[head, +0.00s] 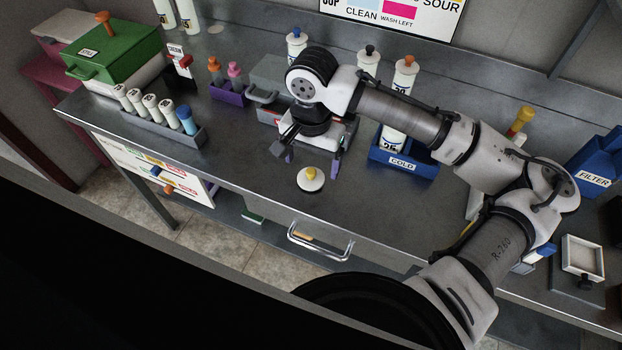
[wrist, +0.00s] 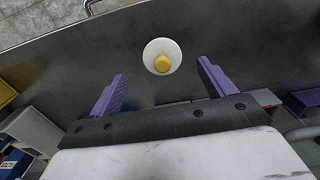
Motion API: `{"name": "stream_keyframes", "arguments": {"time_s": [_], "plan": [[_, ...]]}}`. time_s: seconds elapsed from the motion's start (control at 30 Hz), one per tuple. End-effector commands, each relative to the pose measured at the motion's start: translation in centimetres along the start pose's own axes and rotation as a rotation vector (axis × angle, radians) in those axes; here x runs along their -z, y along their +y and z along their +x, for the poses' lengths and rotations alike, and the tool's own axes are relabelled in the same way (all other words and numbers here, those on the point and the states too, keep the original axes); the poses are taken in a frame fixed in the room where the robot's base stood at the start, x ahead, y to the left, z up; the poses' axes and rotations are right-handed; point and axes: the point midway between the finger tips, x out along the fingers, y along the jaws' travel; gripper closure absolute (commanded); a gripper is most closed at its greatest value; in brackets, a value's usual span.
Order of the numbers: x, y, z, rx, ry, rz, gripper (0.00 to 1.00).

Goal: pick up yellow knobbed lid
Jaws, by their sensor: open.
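The lid is a small white disc with a yellow knob (head: 310,175). It lies knob up on the grey bench top, near the front edge. It also shows in the wrist view (wrist: 162,57), beyond the fingertips and between their lines. My gripper (head: 313,162) is open, with its two purple fingers apart and nothing between them. In the wrist view my gripper (wrist: 160,78) points toward the lid, which is apart from both fingers.
A blue COLD tray (head: 404,170) with a bottle stands right of my gripper. A grey rack (head: 185,137) of white tubes, a purple holder (head: 230,97) and a green box (head: 113,50) are to the left. The bench around the lid is clear. A drawer handle (head: 320,243) juts from the front.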

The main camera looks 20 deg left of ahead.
Motion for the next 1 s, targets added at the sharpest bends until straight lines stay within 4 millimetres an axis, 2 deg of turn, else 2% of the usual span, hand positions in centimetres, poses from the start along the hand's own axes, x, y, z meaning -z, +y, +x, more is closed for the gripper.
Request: {"name": "stream_keyframes", "arguments": {"time_s": [0.03, 0.33, 0.67, 1.0], "plan": [[0.1, -0.1, 0.9, -0.001, 0.0, 0.0, 0.18], [0.3, -0.3, 4.4, 0.0, 0.0, -0.001, 0.18], [0.2, -0.3, 4.6, 0.0, -0.001, -0.002, 0.18], [0.2, -0.3, 4.6, 0.001, -0.001, -0.002, 0.61]]}}
